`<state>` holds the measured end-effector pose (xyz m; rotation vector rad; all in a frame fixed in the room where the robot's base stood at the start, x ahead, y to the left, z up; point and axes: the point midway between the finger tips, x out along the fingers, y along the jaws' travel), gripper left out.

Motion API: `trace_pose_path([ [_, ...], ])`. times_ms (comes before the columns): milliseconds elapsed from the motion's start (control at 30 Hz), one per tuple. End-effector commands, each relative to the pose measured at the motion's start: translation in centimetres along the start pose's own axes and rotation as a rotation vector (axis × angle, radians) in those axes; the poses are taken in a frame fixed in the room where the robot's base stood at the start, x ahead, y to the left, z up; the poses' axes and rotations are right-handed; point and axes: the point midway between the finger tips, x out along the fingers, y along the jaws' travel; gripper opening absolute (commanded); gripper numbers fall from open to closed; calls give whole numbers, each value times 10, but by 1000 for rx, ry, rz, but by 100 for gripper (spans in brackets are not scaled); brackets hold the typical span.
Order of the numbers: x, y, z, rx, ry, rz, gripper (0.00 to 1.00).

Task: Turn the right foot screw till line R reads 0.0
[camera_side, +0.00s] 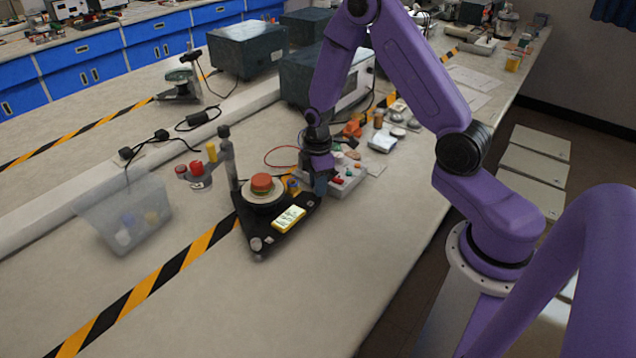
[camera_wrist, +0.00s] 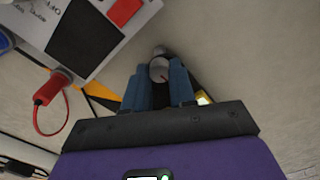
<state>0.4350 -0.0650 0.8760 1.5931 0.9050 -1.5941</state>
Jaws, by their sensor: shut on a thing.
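A black triangular base (camera_side: 282,236) stands on the bench in the side view. It carries a round stage with an orange-red top (camera_side: 262,183) and a yellow-framed display (camera_side: 289,217), whose lines are too small to read. My gripper (camera_side: 320,186) is at the base's right corner, pointing down. In the wrist view its blue fingers (camera_wrist: 160,92) are shut on a grey round knob (camera_wrist: 159,69), the right foot screw. The fingers hide this screw in the side view. Another foot screw (camera_side: 256,244) shows at the base's front corner.
A pale box (camera_side: 347,184) with coloured parts stands close behind my gripper; a red plug (camera_wrist: 50,88) and lead show in the wrist view. A clear bin (camera_side: 125,218) stands at left. A dark post (camera_side: 228,160) rises behind the base. The front bench is clear.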

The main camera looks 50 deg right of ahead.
Motion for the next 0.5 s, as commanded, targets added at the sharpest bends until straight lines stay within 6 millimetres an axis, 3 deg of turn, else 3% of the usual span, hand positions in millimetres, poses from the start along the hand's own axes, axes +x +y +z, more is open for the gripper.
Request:
trace_pose_path([
  [500, -1, 0, 0, -147, 1, 2, 0],
])
